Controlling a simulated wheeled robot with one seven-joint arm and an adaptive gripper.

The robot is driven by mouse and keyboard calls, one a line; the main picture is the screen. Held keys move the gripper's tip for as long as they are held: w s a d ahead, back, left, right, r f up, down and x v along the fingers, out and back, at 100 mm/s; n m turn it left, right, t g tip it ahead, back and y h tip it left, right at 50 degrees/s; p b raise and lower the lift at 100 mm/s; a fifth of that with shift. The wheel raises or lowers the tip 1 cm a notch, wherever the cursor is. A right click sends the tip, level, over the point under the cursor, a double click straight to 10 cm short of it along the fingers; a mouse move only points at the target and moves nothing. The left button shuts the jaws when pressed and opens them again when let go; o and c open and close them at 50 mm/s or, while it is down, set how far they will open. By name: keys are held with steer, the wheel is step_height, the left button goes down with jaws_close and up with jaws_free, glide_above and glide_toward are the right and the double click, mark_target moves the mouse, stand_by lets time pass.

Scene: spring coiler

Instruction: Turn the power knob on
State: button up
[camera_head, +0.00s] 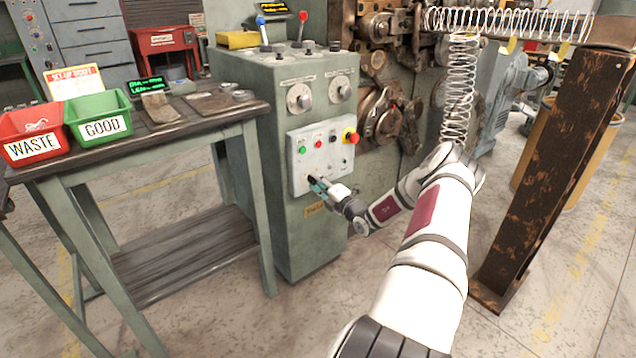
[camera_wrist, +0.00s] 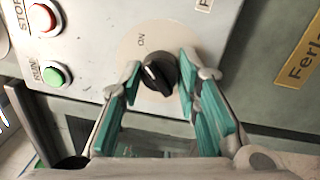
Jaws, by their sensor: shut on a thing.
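The power knob (camera_wrist: 158,73) is a round black knob with a pale pointer mark, set on a light disc with an "ON" label beside it. It sits on the grey control panel (camera_head: 322,140) of the green machine. My gripper (camera_wrist: 159,76) has its teal fingers on both sides of the knob and is shut on it. In the head view my gripper (camera_head: 317,185) reaches the panel's lower left corner and mostly hides the knob. The pointer mark appears tilted, not aimed straight at the "ON" label.
A red STOP button (camera_wrist: 42,18) and a green RUN button (camera_wrist: 53,75) sit close by the knob. A red-and-yellow emergency button (camera_head: 350,136) is at the panel's upper right. A workbench (camera_head: 190,123) with red and green bins stands left of the machine.

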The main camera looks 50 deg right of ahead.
steer(key=o, duration=1.2)
steer(key=shift+c, duration=0.2)
steer(key=v, duration=1.2)
